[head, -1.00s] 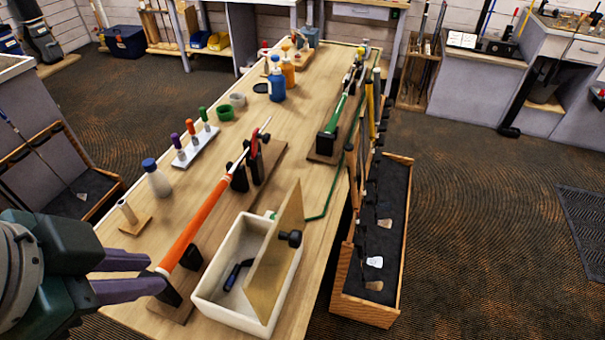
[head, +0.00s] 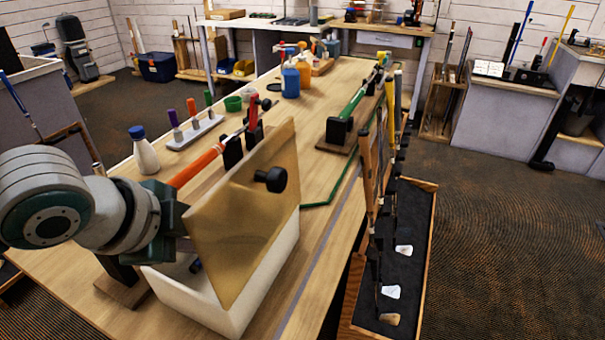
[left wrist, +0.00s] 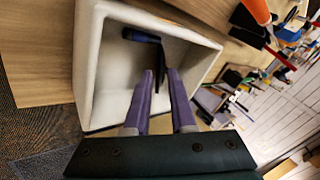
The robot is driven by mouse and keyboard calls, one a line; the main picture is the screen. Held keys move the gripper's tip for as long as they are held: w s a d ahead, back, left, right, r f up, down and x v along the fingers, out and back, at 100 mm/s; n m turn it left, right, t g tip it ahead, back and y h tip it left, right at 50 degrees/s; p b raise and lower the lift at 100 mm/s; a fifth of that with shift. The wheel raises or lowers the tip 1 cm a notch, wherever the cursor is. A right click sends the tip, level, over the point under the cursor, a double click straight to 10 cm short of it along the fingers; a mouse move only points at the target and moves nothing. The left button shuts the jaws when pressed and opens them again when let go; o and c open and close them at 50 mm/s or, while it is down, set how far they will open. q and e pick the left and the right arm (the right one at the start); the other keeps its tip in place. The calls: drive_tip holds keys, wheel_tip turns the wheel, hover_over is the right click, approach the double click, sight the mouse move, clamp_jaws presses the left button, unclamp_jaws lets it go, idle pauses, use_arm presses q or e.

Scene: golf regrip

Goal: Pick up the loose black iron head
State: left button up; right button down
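A white open box (head: 215,310) stands on the bench's near end, with a tan panel (head: 240,225) bearing a black knob (head: 271,180) tilted over it. My right gripper is out of view.
An orange-gripped club (head: 198,165) lies in black stands beside the box. A bottle (head: 145,150) and white rack (head: 195,132) stand left. A wooden rack (head: 428,215) with pale iron heads runs along the right. Bench surface between the panel and green-gripped club (head: 357,98) is mostly clear.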

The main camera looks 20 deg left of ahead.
use_arm(q)
drive_tip(key=shift+b+x, duration=0.55)
drive_tip(key=shift+x, duration=2.1)
drive_tip(key=shift+d, duration=0.2)
clamp_jaws()
